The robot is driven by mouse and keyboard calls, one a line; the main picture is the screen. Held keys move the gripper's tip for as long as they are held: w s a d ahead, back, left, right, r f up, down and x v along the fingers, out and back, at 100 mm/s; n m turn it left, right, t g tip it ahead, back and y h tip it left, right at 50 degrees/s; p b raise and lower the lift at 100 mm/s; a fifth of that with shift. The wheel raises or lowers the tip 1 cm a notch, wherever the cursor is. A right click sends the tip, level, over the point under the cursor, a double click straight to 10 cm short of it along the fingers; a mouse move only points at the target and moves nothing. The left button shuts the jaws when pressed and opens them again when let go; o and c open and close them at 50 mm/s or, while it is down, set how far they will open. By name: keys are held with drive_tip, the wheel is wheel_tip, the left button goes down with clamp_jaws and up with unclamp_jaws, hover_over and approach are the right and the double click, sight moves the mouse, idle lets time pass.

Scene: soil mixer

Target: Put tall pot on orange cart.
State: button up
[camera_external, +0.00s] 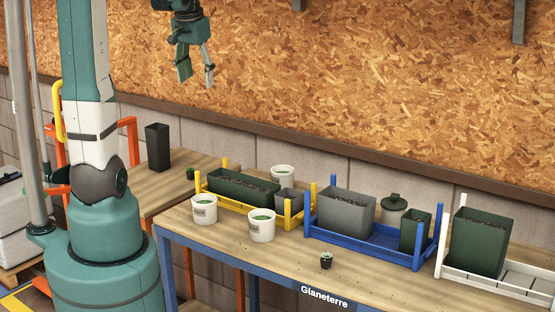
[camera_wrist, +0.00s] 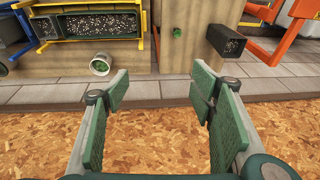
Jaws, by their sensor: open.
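A tall, dark, square pot (camera_external: 158,147) stands upright at the far left end of the wooden table. In the wrist view the tall pot (camera_wrist: 226,41) shows at the upper right, beyond the fingers. The orange cart (camera_external: 130,126) is at the left, partly hidden behind my arm; in the wrist view its orange frame (camera_wrist: 284,46) shows at the right edge. My gripper (camera_external: 197,82) hangs high above the table, in front of the chipboard wall. Its fingers (camera_wrist: 160,90) are spread and empty, well apart from the pot.
A small plant (camera_external: 190,173) stands beside the pot. A yellow tray (camera_external: 249,211), a blue tray (camera_external: 360,242) and a white tray (camera_external: 497,282) hold planters along the table. White buckets (camera_external: 262,228) and a seedling (camera_external: 326,260) stand near the front.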

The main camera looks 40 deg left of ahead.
drive_tip(key=s+d+f+t+h, duration=0.1)
drive_tip(key=s+d+t, duration=0.3)
drive_tip(key=s+d, duration=1.5)
drive_tip(key=d, duration=0.5)
drive_tip(key=shift+s+f, duration=0.3)
drive_tip(key=shift+s, duration=0.1)
